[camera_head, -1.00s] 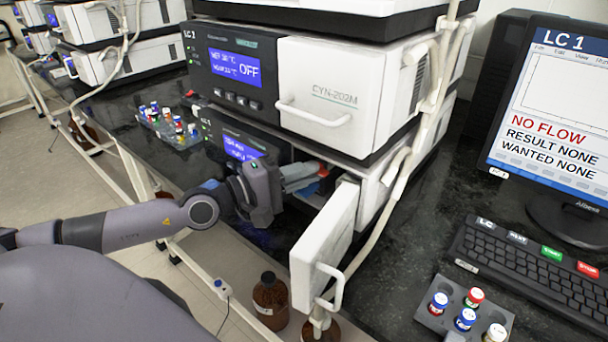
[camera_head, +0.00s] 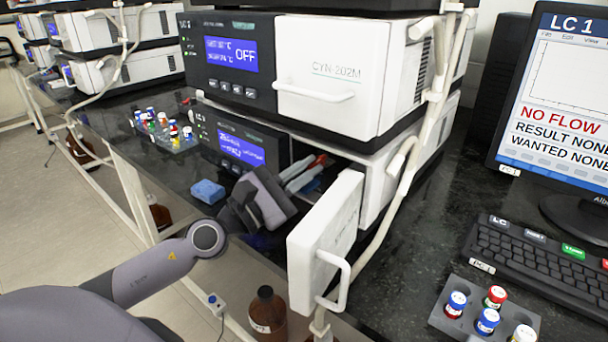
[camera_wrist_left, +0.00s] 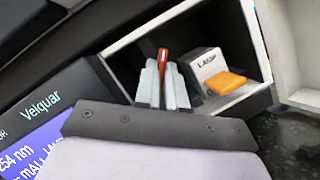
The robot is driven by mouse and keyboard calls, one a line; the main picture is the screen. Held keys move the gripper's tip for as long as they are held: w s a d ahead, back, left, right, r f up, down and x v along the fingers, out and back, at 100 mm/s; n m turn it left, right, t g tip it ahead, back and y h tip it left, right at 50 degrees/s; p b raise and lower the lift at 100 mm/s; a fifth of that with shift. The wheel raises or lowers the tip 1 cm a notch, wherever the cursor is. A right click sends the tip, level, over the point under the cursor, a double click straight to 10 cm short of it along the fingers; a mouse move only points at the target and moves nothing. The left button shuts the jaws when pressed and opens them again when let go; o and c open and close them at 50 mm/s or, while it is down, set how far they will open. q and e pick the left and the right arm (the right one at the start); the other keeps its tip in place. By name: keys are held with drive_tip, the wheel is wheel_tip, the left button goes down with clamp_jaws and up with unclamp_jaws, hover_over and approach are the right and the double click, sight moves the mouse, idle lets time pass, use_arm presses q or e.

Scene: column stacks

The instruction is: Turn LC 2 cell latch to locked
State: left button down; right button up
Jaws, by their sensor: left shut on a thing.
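My left gripper (camera_head: 305,175) reaches into the open bay of the lower module (camera_head: 238,145) in the stack at the centre. Its light grey fingers also show in the left wrist view (camera_wrist_left: 163,85). They are shut on a slim red lever (camera_wrist_left: 163,60), whose top shows between them. The lever (camera_head: 319,161) is also seen at the fingertips in the head view, tilted. Its base and the latch body are hidden by the fingers. The module above is labelled LC 1; I can read no LC 2 label. My right gripper is not in view.
The bay's white door (camera_head: 325,235) stands open close beside the gripper. Inside the bay are a white box marked LAMP (camera_wrist_left: 205,68) and an orange piece (camera_wrist_left: 225,83). A blue block (camera_head: 207,191) and a vial rack (camera_head: 165,140) lie left on the dark bench.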

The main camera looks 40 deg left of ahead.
use_arm(q)
drive_tip(key=n, duration=0.2)
drive_tip(key=n+t+y, duration=0.1)
drive_tip(key=n, duration=0.1)
drive_tip(key=shift+d+y, duration=0.15)
drive_tip(key=shift+y, duration=0.15)
drive_tip(key=shift+n+t+y, duration=0.3)
drive_tip(key=shift+n+y, duration=0.3)
drive_tip(key=shift+n, duration=0.6)
drive_tip(key=shift+d+n+y, duration=0.1)
drive_tip(key=shift+n+y, duration=0.4)
drive_tip(key=shift+n, duration=0.5)
drive_tip(key=shift+n+y+p, duration=0.3)
drive_tip(key=shift+n+y, duration=0.1)
drive_tip(key=shift+n, duration=0.4)
drive_tip(key=shift+f+n+t, duration=0.1)
drive_tip(key=shift+n+t, duration=0.2)
drive_tip(key=shift+n, duration=0.2)
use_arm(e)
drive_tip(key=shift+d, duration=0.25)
use_arm(q)
drive_tip(key=shift+n+y, duration=0.3)
drive_tip(key=shift+y, duration=0.1)
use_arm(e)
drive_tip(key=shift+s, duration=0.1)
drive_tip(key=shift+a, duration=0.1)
use_arm(q)
drive_tip(key=c, duration=1.2)
unclamp_jaws()
